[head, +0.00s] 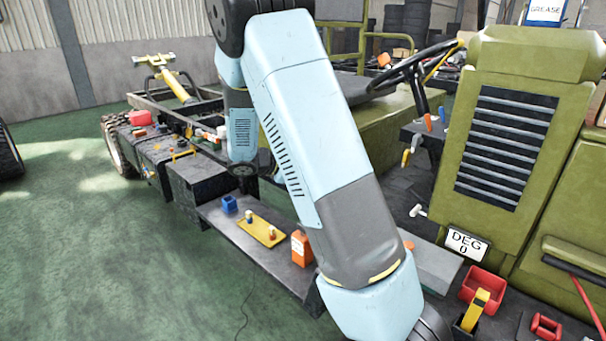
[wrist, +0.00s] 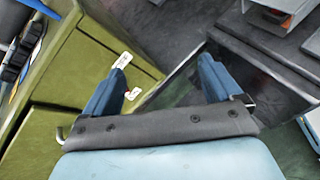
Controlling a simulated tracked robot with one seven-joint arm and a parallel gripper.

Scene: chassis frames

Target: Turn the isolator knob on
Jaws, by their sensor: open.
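My gripper (wrist: 164,74) shows in the wrist view with its two blue fingers wide apart and nothing between them. Past the fingers are a green panel (wrist: 72,72) on the left and dark surfaces on the right. In the head view my arm crosses the middle and runs down to the bottom edge, and the gripper itself is not seen there. I cannot pick out the isolator knob for certain in either view. Small red, yellow and orange fittings sit along the dark chassis boxes (head: 160,150) at the left in the head view, too small to identify.
A dark side shelf (head: 230,232) holds a blue cup (head: 229,204), a yellow plate (head: 262,232) and an orange container (head: 301,248). The green bonnet (head: 445,200) stands at the right. A red bin (head: 482,290) is at lower right.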

